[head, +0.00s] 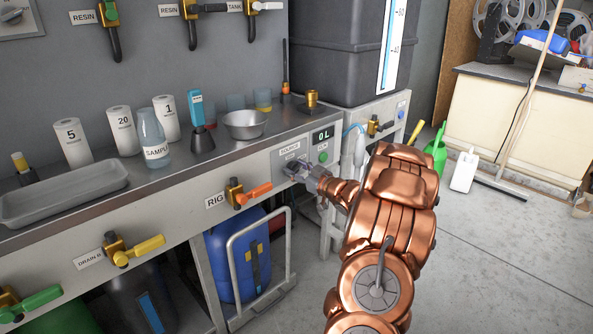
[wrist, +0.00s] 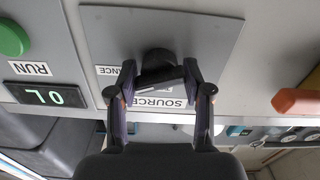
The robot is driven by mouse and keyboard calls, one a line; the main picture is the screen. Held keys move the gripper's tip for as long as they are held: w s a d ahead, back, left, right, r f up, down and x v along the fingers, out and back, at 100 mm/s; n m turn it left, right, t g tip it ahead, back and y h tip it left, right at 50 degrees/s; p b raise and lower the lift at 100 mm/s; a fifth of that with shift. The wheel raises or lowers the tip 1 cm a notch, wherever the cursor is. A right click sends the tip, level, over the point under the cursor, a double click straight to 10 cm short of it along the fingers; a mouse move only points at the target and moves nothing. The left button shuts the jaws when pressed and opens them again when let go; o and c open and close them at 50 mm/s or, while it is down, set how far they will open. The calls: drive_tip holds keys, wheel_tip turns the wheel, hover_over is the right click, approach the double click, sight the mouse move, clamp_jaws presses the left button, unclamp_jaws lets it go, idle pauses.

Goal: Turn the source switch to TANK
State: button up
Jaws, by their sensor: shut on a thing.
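The source switch is a black knob (wrist: 158,59) on a grey plate (wrist: 215,35) on the bench's front panel, with a SOURCE label (wrist: 160,103) beside it. The wrist view shows it upside down. My gripper (wrist: 160,72) is shut on the knob, with one finger on each side. In the head view my gripper (head: 304,174) reaches the panel just under the SOURCE label (head: 290,149) and hides the knob. The position the knob points to cannot be read; the plate's other labels are partly covered by the fingers.
A display reading 0 L (head: 323,135) and a green button (head: 323,157) are right of the switch. An orange-handled RIG valve (head: 250,194) is to its left. Below stands a blue drum (head: 228,262) behind a trolley rail.

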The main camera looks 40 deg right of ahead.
drive_tip(key=n+b, duration=0.2)
drive_tip(key=n, duration=0.1)
drive_tip(key=shift+f, duration=0.1)
drive_tip(key=n+b, duration=0.2)
drive_tip(key=n, duration=0.2)
drive_tip(key=n+b, duration=0.3)
drive_tip(key=n, duration=0.1)
drive_tip(key=shift+a+f+b, duration=0.1)
drive_tip(key=shift+b, duration=0.2)
drive_tip(key=shift+n+b, duration=0.8)
drive_tip(key=shift+n, duration=0.4)
drive_tip(key=shift+r, duration=0.25)
drive_tip(key=o, duration=1.1)
drive_tip(key=shift+o, duration=0.2)
drive_tip(key=shift+f, duration=0.1)
drive_tip(key=s, duration=1.2)
drive_tip(key=shift+a, duration=0.2)
